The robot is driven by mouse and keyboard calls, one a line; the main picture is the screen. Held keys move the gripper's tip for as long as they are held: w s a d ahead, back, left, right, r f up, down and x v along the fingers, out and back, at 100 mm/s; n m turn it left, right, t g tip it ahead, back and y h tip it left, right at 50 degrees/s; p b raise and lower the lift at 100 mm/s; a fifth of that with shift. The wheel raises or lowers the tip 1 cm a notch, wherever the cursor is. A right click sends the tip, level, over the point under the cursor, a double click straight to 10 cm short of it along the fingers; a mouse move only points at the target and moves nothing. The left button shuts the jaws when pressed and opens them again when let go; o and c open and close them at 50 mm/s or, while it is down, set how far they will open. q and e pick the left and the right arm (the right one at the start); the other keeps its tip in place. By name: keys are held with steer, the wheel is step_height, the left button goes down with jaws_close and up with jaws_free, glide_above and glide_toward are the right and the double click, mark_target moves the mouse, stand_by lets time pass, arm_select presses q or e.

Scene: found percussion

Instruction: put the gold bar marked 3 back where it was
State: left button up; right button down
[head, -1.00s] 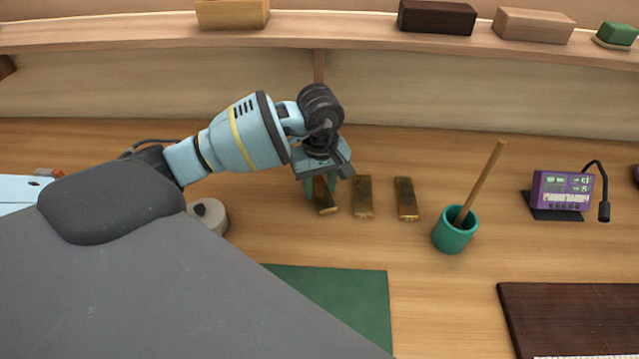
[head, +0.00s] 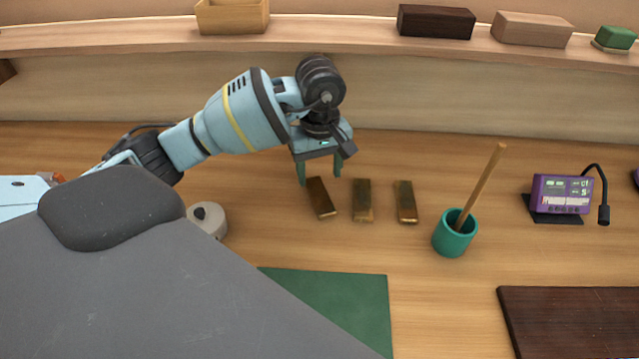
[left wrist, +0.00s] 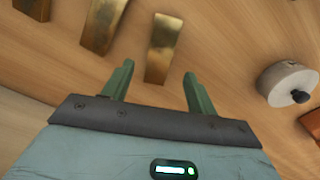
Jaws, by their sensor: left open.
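Three gold bars lie in a row on the wooden table: a left bar (head: 321,199), slightly tilted in the row, a middle bar (head: 362,201) and a right bar (head: 405,202). I cannot read any number on them. My left gripper (head: 320,176) is open and empty, just above and behind the left bar. In the left wrist view, its green fingers (left wrist: 158,74) are spread, with the nearest gold bar (left wrist: 163,48) lying beyond and between the tips, apart from them. Another bar (left wrist: 104,24) shows beside it. My right gripper is not in view.
A teal cup (head: 454,238) with a wooden stick stands right of the bars. A purple device (head: 562,192) with a bent microphone is further right. A round grey object (head: 208,219) stands left. A green mat (head: 335,302) lies in front; a shelf with boxes runs behind.

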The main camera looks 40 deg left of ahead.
mark_target(319, 196)
arm_select(q)
step_height(319, 196, up, 6)
steer(key=shift+r, duration=0.2)
steer(key=shift+s+f, duration=0.1)
stand_by(0.6)
